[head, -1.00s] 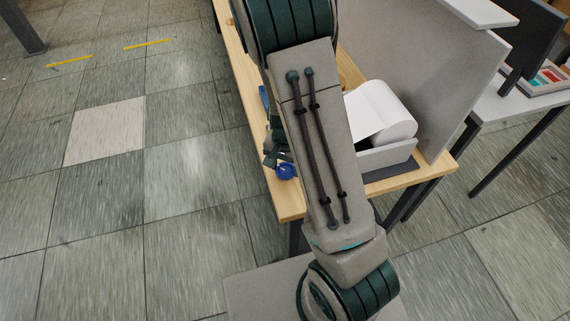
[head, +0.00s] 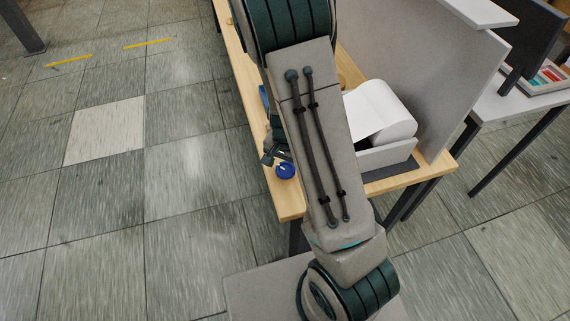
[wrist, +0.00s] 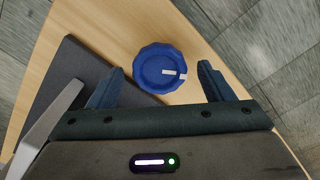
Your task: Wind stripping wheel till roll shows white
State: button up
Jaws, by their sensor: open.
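The stripping wheel appears to be the blue scalloped knob (wrist: 160,68), with a white mark at its right side in the wrist view. In the head view the blue knob (head: 285,171) sits near the left edge of the wooden table. My gripper (wrist: 165,80) is open, its two fingers left and right of the knob and apart from it. In the head view my gripper (head: 270,158) shows only partly, beside the knob and half hidden behind my arm. The white paper roll (head: 385,112) rests in a grey housing on the table, partly hidden by my arm.
The wooden table (head: 436,172) has a grey upright panel (head: 440,75) behind the roll. A dark flat plate (wrist: 72,75) and a grey bar (wrist: 45,128) lie left of the knob in the wrist view. A side table stands at the right.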

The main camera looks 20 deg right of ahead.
jog(key=shift+r, duration=0.1)
notch_tip(320, 180, up, 14)
jog(key=p, duration=0.1)
dwell(0.4)
dwell(0.4)
jog(key=s+r+n+t, duration=0.3)
jog(key=s+r+n, duration=0.5)
jog(key=s+r, duration=0.4)
jog(key=shift+s+a+r+t, duration=0.3)
jog(key=shift+s+r, duration=0.1)
jog(key=shift+s, duration=0.85)
jog(key=shift+c, duration=0.3)
